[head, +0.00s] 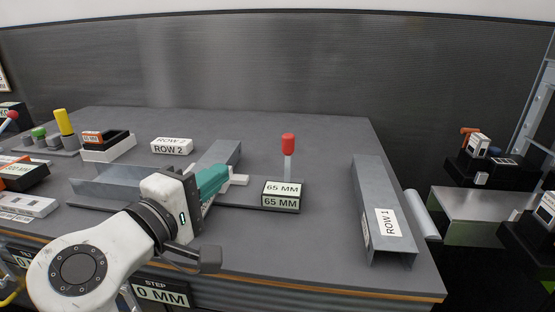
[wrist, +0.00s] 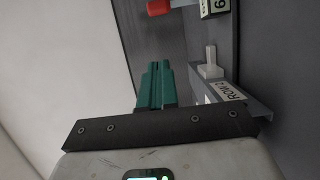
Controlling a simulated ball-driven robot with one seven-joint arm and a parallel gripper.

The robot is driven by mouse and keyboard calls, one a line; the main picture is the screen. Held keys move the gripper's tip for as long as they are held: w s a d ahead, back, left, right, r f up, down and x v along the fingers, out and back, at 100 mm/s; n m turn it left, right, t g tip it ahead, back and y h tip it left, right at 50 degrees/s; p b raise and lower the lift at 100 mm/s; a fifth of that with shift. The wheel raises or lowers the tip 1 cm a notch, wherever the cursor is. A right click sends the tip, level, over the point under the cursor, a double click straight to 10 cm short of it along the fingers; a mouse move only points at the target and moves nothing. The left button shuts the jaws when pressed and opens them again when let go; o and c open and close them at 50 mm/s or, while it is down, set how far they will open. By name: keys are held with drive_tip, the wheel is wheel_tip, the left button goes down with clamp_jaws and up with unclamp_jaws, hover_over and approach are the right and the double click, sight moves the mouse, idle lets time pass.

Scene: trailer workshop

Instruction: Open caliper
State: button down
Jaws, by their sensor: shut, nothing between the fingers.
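A grey caliper-like fixture lies on the bench, its long flat bar (head: 245,205) running left to right. A white tab (head: 240,180) sticks out of it; it also shows in the wrist view (wrist: 210,68). A red-topped post (head: 288,150) and a 65 MM block (head: 283,194) stand at its right end. A grey channel (head: 220,155) rises behind my gripper. My gripper (head: 219,176) has teal fingers, shut and empty, just left of the white tab; they also show in the wrist view (wrist: 155,76). I cannot tell if they touch it. My wrist hides part of the fixture.
A ROW 1 channel (head: 381,215) stands at the bench's right. Bench between the 65 MM block and ROW 1 is clear.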

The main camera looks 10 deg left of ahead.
sight(288, 160)
drive_tip(key=shift+w+f, duration=0.15)
drive_tip(key=shift+d, duration=0.1)
drive_tip(key=x, duration=1)
drive_tip(key=shift+f, duration=0.1)
drive_tip(key=shift+w+d, duration=0.25)
drive_tip(key=shift+d, duration=0.3)
drive_tip(key=shift+w+d, duration=0.25)
drive_tip(key=shift+d, duration=0.35)
drive_tip(key=shift+w+d, duration=0.35)
drive_tip(key=shift+d, duration=0.3)
